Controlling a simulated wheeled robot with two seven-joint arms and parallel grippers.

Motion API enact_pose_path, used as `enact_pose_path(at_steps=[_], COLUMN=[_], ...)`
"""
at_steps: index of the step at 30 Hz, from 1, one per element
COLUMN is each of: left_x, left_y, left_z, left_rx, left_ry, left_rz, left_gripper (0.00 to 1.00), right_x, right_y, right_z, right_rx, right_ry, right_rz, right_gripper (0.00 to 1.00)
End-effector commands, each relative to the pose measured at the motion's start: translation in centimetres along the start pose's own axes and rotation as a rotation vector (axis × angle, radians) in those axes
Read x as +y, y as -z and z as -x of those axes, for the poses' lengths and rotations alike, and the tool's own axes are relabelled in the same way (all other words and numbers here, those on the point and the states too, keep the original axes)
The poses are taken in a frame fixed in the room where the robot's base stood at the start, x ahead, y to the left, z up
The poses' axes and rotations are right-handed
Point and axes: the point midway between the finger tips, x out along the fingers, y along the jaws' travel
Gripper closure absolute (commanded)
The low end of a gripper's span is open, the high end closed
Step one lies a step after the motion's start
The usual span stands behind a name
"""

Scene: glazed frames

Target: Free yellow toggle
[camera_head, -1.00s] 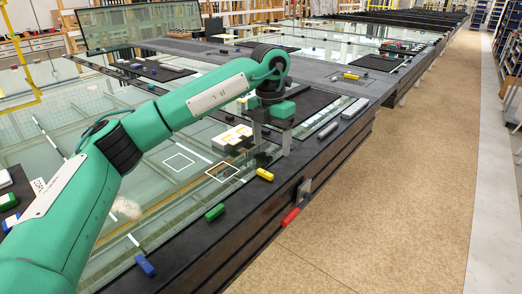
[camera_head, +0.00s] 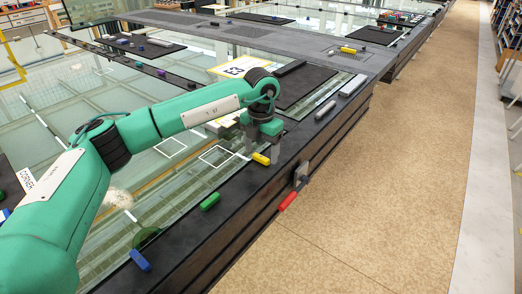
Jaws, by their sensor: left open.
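A yellow toggle (camera_head: 260,158) lies on the dark frame edge of the near glazed panel. My left gripper (camera_head: 262,150) points down just over it, open, with its fingers close to the toggle's two sides. I cannot tell whether they touch it. A green toggle (camera_head: 210,202) and a blue toggle (camera_head: 140,260) lie on the same frame edge, nearer to me. Another yellow toggle (camera_head: 348,50) lies on the frame further back. My right gripper is not in view.
A red-handled clamp (camera_head: 288,201) sticks out from the frame's right side. A grey bar (camera_head: 353,85) lies on the edge beyond the gripper. White square outlines (camera_head: 218,157) mark the glass. The brown floor (camera_head: 400,180) at right is clear.

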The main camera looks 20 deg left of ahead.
Motion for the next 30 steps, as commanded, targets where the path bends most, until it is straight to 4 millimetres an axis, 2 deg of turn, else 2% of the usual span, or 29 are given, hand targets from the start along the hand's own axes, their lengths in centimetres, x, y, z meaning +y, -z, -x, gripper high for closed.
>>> enact_pose_path(at_steps=[5, 13, 14, 18, 21, 30], left_x=[0.0, 0.0, 0.0, 0.0, 0.0, 0.0], left_y=[0.0, 0.0, 0.0, 0.0, 0.0, 0.0], left_z=[-1.2, -1.4, -1.4, -1.4, -1.4, -1.4], left_rx=[0.001, 0.000, 0.000, 0.000, 0.000, 0.000], left_ry=[0.000, 0.000, 0.000, 0.000, 0.000, 0.000], left_rz=[0.000, 0.000, 0.000, 0.000, 0.000, -0.035], left_gripper=[0.27, 0.27, 0.29, 0.57, 0.72, 0.72], right_x=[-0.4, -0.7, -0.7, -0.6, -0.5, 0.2], right_y=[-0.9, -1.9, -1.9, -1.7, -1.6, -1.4], right_z=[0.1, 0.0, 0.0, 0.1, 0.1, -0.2], right_rx=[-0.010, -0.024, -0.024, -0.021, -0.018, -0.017], right_ry=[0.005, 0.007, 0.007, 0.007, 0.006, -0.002], right_rz=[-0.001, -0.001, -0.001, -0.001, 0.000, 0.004], right_gripper=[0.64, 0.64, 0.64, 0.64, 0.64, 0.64])
